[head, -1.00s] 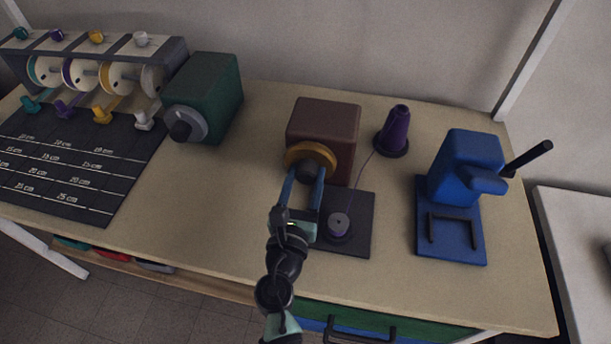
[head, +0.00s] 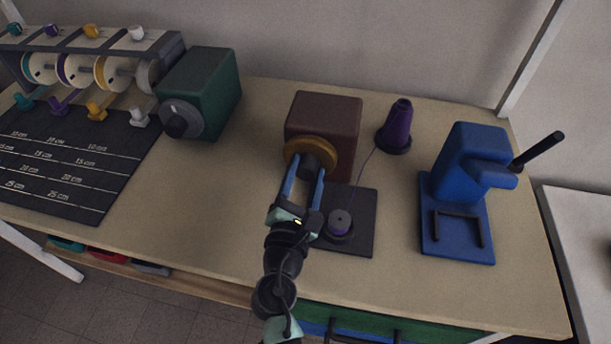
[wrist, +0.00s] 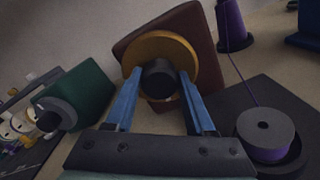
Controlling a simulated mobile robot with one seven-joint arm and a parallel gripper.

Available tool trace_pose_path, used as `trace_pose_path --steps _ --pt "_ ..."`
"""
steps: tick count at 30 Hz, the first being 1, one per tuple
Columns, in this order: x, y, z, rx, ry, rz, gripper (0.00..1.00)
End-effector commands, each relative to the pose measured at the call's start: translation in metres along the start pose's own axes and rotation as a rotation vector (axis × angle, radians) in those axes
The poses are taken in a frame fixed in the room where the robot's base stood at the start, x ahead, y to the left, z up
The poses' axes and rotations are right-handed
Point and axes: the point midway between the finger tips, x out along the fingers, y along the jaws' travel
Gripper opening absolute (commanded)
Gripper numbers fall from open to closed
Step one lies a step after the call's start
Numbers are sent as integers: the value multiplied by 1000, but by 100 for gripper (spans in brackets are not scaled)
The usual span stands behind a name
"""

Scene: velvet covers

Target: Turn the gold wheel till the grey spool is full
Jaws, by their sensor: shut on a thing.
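The gold wheel (head: 312,149) is on the front of a brown box (head: 335,115), with a dark round knob (head: 311,163) at its centre. My gripper (head: 305,175) is shut on the knob, its blue fingers on either side of it. The wrist view shows the gold wheel (wrist: 184,57) behind the knob (wrist: 158,79). The grey spool (head: 340,220) stands on a dark base plate (head: 358,245) at the right of my gripper. Purple thread is wound low around the spool (wrist: 265,130) and runs up to a purple cone (head: 397,125). How full the spool is, I cannot tell exactly.
A blue press (head: 468,160) with a black lever stands at the right. A green box (head: 210,85) with a grey dial is at the left, beside a ribbon rack (head: 95,65) and a dark measuring mat (head: 70,165). Bare table lies between the mat and my arm.

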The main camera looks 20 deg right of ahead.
Motion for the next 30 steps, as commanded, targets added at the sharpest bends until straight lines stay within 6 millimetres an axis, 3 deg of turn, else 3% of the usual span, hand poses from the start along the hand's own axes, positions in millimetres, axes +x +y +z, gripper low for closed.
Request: trace_pose_path --steps 30 --pt "0 -4 -4 970 0 0 0"
